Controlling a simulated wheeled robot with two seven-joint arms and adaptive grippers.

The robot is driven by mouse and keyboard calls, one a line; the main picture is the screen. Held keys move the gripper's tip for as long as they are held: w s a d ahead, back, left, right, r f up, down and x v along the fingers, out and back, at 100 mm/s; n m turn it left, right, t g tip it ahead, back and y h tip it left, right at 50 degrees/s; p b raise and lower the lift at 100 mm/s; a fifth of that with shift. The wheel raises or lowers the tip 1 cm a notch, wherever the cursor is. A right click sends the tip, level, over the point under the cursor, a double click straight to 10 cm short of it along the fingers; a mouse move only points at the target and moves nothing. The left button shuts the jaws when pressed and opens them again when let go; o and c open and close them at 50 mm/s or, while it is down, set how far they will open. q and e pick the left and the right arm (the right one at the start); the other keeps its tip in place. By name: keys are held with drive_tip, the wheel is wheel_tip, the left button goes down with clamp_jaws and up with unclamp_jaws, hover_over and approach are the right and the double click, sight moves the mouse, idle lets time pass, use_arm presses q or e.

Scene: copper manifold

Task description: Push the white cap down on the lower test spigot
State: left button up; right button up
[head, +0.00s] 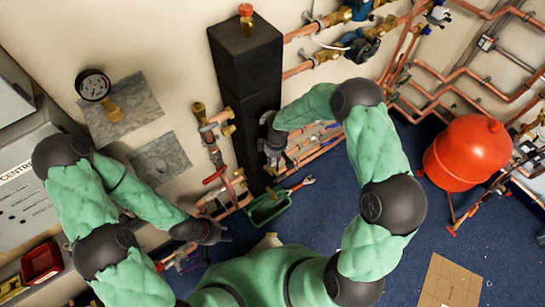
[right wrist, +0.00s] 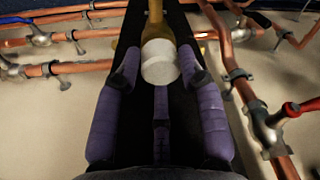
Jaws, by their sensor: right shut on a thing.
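In the right wrist view the white cap (right wrist: 161,64) sits at the end of a brass spigot (right wrist: 156,30), between the purple fingers of my right gripper (right wrist: 160,70). The fingers are shut on the cap from both sides. How far the cap sits on the spigot cannot be told. In the head view my right gripper (head: 274,148) is at the black column, and the cap does not show there. My left gripper (head: 208,232) is low at the left, near the floor pipes, away from the cap; its fingers are too small to read.
A red tank (head: 467,152) stands right. Blue floor is clear between.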

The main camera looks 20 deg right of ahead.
sight(275, 159)
drive_tip(key=shift+f, duration=0.35)
drive_tip(key=o, duration=0.9)
drive_tip(key=shift+s+d+r, duration=0.15)
drive_tip(key=shift+d+r, duration=0.05)
drive_tip(key=shift+r, duration=1.7)
drive_tip(key=shift+s+d+r, duration=0.1)
drive_tip(key=shift+d+r, duration=0.05)
drive_tip(key=shift+r, duration=1.7)
drive_tip(key=s+a+f+m+y, duration=0.1)
drive_tip(key=s+a+f+m, duration=0.1)
drive_tip(key=s+f+m, duration=0.2)
drive_tip(key=s+a+f+m+y, duration=0.1)
drive_tip(key=s+f+m, duration=0.3)
drive_tip(key=s, duration=0.7)
drive_tip(key=s+a+f+m+y, duration=0.1)
drive_tip(key=s+a+f+m, duration=0.1)
drive_tip(key=s+f+m, duration=0.2)
drive_tip(key=s+f, duration=0.1)
drive_tip(key=s, duration=0.2)
drive_tip(key=shift+s+a+m, duration=0.15)
drive_tip(key=shift+a+m, duration=0.15)
drive_tip(key=shift+a, duration=0.05)
